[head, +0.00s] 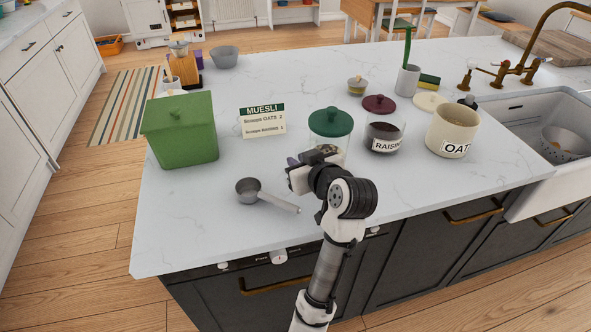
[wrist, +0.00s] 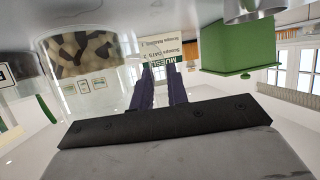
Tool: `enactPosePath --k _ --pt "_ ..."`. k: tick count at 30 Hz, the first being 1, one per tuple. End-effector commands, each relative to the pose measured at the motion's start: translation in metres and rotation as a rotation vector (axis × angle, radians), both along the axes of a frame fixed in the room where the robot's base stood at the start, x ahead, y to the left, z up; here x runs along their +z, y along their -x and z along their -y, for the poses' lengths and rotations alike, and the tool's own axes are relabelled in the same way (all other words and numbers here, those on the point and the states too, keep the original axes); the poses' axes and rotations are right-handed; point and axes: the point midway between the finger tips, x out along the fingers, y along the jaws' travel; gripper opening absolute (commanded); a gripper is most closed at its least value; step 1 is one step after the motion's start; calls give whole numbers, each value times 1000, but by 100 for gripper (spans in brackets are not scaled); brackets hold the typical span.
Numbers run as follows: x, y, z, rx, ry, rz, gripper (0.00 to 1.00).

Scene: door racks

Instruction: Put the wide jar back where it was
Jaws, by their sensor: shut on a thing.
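A clear jar with a green lid (head: 331,121) stands on the counter behind my gripper in the head view. The wrist view is upside down and shows its glass and brown patchy contents (wrist: 82,52) at the left. My gripper (head: 292,161) points left, close in front of this jar. Its dark purple fingers (wrist: 160,88) have the jar to one side, and I cannot make out what they hold. A wide cream jar (head: 452,130) labelled OAT stands lidless at the right.
A metal scoop (head: 250,192) lies in front of my gripper, its handle close below. A green canister (head: 181,130) and a MUESLI card (head: 262,121) stand to the left. A pale round lid (head: 430,102) lies behind the OAT jar. The sink (head: 550,170) is at the right.

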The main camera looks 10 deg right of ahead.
Motion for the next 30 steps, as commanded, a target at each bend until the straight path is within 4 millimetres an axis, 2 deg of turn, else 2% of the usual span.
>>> enactPosePath --k 1,3,15,16,21,30 --pt "-12 3 1 0 1 3 0" --pt "-17 6 3 -1 1 2 0" --pt "-19 7 3 0 1 1 0" --pt "-20 7 3 0 0 -2 17" --pt "-19 7 3 0 -1 -1 37" --pt "-16 7 3 0 0 -1 37"
